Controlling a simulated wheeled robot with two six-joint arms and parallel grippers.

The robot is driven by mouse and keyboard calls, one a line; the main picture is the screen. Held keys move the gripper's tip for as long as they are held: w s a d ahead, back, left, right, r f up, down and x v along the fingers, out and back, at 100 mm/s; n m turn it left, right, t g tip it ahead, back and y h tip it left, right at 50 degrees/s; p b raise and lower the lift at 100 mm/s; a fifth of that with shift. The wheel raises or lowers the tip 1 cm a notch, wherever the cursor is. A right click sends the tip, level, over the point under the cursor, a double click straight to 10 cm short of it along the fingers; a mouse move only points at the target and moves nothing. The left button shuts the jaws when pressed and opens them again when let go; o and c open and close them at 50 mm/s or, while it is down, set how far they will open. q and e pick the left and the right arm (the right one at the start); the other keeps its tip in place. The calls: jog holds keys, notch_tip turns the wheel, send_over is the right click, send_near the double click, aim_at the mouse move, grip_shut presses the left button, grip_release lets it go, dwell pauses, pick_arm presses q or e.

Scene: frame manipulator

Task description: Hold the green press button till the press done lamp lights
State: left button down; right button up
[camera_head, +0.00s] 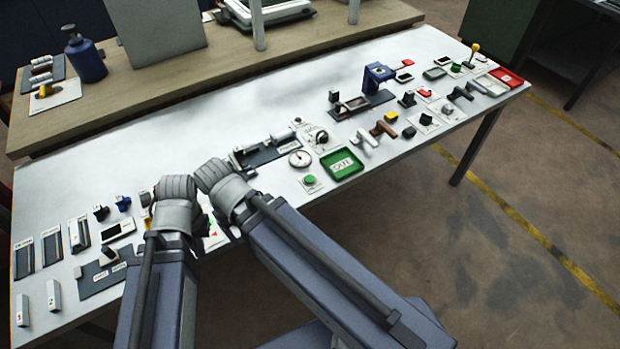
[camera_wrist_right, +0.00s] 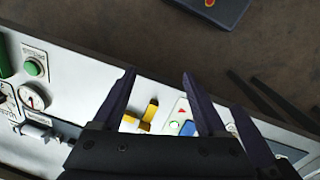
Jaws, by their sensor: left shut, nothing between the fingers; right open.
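A green button (camera_head: 310,180) stands on a small white plate just left of the green tray. A round gauge (camera_head: 300,159) is behind it. In the right wrist view a green button (camera_wrist_right: 33,68) sits on a white plate near the left edge, next to the gauge (camera_wrist_right: 31,97). The plate lettering is too small to read, and I cannot tell which part is the press done lamp. My left gripper (camera_head: 174,188) is shut over the front left of the table, touching no button that I can see. My right gripper (camera_wrist_right: 158,75) is open and empty, left of the green button.
A green tray (camera_head: 342,164) lies right of the button. A blue device (camera_head: 378,76) stands farther back right. A yellow part (camera_wrist_right: 148,117) and a panel with a blue button (camera_wrist_right: 188,128) lie under my right gripper. The table's back middle is clear.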

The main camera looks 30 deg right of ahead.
grip_shut()
dwell(0.4)
dwell(1.0)
